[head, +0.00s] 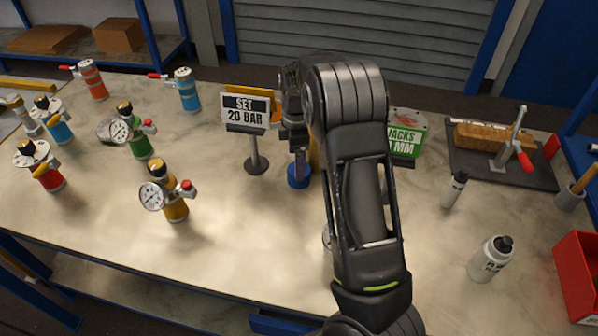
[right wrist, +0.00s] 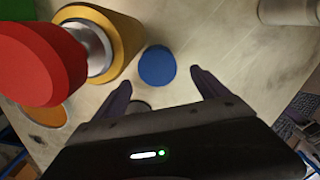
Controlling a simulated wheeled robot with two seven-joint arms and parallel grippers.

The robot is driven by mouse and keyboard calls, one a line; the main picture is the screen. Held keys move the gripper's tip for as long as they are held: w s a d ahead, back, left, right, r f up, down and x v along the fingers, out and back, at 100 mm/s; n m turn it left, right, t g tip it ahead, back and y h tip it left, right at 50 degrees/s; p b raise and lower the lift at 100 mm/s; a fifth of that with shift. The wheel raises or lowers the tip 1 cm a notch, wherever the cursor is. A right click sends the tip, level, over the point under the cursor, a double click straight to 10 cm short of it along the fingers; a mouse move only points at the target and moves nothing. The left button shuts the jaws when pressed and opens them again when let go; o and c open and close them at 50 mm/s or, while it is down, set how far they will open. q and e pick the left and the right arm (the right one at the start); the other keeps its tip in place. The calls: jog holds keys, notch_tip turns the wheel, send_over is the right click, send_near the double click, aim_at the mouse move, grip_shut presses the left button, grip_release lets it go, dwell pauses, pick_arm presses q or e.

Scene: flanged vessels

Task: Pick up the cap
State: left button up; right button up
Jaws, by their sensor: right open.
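A round blue piece (right wrist: 157,64) shows in the right wrist view on the bench top, just beyond and between my open fingertips. It also shows in the head view (head: 298,180), below my gripper; I cannot tell for sure that it is the cap. My right gripper (right wrist: 161,80) is open with nothing between its fingers. In the head view my right gripper (head: 300,158) points down at the bench, partly hidden by its own arm. My left gripper is not in view.
A yellow body (right wrist: 118,45) with a silver neck and red end (right wrist: 35,65) stands close left of my fingers. The sign "SET 20 BAR" (head: 246,110) stands left of my arm. Several gauged vessels stand at the left. A white bottle (head: 491,259) is at the right.

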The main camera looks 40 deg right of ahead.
jog(key=shift+f, duration=0.4)
jog(key=shift+f, duration=0.1)
jog(key=shift+f+p, duration=0.3)
notch_tip(320, 180, down, 4)
jog(key=shift+d+r+p, duration=0.15)
jog(key=shift+p, duration=0.45)
jog(key=shift+w+f, duration=0.1)
jog(key=shift+f, duration=0.25)
jog(key=shift+c, duration=0.5)
jog(key=c, duration=1.3)
